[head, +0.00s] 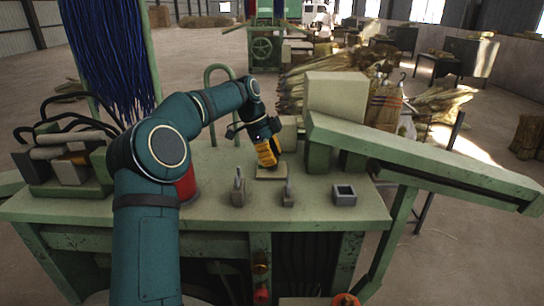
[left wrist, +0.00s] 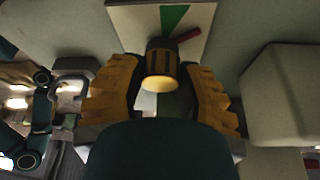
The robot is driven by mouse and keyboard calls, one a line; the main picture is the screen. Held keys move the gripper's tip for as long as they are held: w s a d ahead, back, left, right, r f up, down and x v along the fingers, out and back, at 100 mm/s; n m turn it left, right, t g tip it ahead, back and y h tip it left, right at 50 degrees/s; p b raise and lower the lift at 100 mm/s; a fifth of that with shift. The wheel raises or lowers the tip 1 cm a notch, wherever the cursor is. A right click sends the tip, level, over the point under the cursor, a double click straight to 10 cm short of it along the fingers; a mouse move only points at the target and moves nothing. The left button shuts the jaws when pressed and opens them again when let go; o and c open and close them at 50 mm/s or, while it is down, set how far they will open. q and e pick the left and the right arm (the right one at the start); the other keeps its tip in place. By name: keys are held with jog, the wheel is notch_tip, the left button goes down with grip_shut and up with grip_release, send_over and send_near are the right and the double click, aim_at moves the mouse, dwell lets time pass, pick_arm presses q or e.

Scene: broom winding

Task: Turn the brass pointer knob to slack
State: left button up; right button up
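My left gripper (head: 268,160) reaches down over a small pale plate (head: 271,174) on the green bench in the head view, its yellow fingers hiding most of what stands there. In the left wrist view the brass knob (left wrist: 161,68) stands between the two yellow fingers of my left gripper (left wrist: 160,95). The fingers are spread, with a narrow gap beside the knob. Its pale plate (left wrist: 140,22) bears a green wedge (left wrist: 172,18). A red bar (left wrist: 189,34) points out to the right of the knob. My right gripper is not in view.
Two small levers (head: 239,190) (head: 287,193) and a grey square socket (head: 344,195) stand on the near bench top (head: 320,215). A red cylinder (head: 187,186) is left of them. A pale block (head: 337,95) and a sloping green beam (head: 420,160) stand to the right.

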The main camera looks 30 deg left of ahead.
pick_arm(q)
grip_shut()
